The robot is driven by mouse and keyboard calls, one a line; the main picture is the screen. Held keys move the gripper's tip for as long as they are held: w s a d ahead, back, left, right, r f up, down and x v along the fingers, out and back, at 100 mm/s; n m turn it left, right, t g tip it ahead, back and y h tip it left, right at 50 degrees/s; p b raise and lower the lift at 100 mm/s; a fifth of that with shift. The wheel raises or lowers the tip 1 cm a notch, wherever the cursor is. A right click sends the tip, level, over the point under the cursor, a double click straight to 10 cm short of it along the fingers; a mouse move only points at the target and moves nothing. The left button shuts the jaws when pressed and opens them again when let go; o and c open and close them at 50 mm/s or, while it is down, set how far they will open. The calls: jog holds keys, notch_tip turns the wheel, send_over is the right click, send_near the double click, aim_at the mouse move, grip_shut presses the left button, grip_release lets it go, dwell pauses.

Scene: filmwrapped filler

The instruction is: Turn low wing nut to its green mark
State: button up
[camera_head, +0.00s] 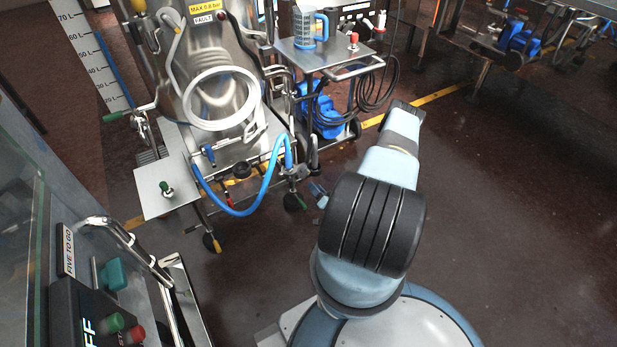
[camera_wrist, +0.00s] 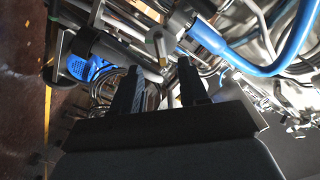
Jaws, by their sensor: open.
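My gripper (camera_wrist: 158,80) shows in the wrist view with its two dark fingers apart and nothing between them. Just beyond the fingertips is a small pale metal wing-like piece (camera_wrist: 161,48) on a dark fitting, with a bit of green beside it. It looks like the low wing nut, but I cannot read its angle against the green mark. The fingers appear apart from it. In the head view my arm hides most of the gripper, and I cannot make out the wing nut among the fittings low on the steel vessel (camera_head: 215,60).
A blue hose (camera_head: 235,212) loops below the vessel and crosses the wrist view's upper right (camera_wrist: 262,68). A trolley (camera_head: 318,55) with a jug (camera_head: 310,28) stands behind. A control panel (camera_head: 100,310) is at lower left.

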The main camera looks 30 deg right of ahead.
aim_at(306, 176)
jog(key=w, duration=0.7)
jog(key=shift+w+a, duration=0.15)
jog(key=shift+w, duration=0.25)
grip_shut()
jog(key=shift+d, duration=0.2)
